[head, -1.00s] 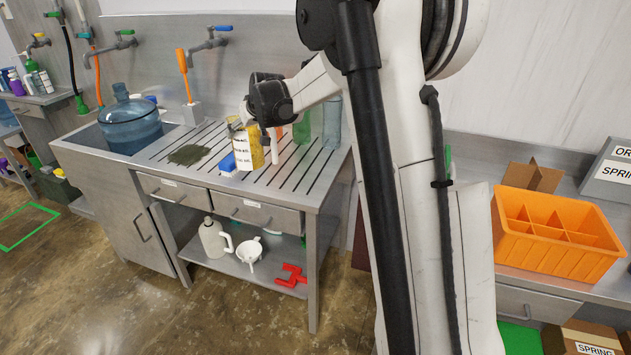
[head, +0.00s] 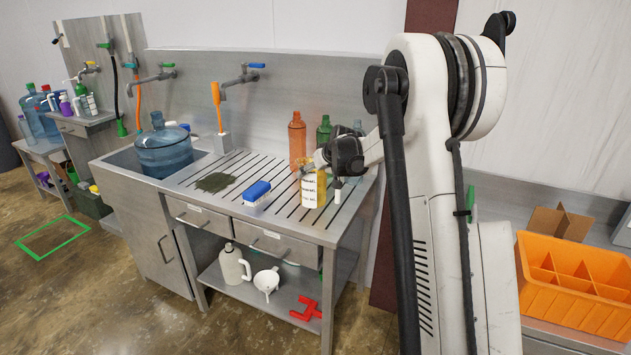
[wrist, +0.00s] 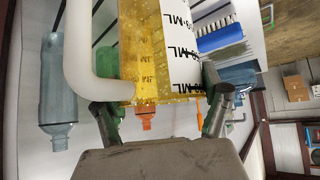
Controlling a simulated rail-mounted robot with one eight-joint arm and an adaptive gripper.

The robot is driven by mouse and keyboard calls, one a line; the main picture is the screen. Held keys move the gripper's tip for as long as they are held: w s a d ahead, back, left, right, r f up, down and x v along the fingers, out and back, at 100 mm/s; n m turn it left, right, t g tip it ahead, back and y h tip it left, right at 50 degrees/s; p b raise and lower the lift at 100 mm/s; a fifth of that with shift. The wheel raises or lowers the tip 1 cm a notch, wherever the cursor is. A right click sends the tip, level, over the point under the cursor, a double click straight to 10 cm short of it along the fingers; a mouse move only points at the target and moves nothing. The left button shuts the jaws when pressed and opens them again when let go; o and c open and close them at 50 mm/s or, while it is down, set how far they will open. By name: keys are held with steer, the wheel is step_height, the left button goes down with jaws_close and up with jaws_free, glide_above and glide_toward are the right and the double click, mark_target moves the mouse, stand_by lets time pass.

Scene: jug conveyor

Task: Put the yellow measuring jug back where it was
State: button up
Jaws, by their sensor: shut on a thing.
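The yellow measuring jug (head: 313,190) has a white label with black print and a white handle. It is upright over the right part of the slatted draining board (head: 236,205). I cannot tell whether its base touches the board. My gripper (head: 318,168) is shut on the jug near its top. In the wrist view, the jug (wrist: 146,50) fills the space between the fingers of my gripper (wrist: 162,112), with its white handle (wrist: 80,60) on the left.
A large blue water bottle (head: 165,152) sits at the sink. An orange divided crate (head: 575,290) stands at right.

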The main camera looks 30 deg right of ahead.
mark_target(316, 180)
steer(key=shift+d+f+p, duration=0.1)
steer(key=shift+f+p, duration=0.2)
steer(key=shift+f, duration=1.7)
steer(key=shift+f, duration=0.2)
steer(key=o, duration=1.9)
steer(key=shift+c, duration=0.2)
steer(key=shift+r, duration=0.1)
steer(key=shift+r, duration=0.2)
steer(key=b+v, duration=0.1)
steer(key=v, duration=1.1)
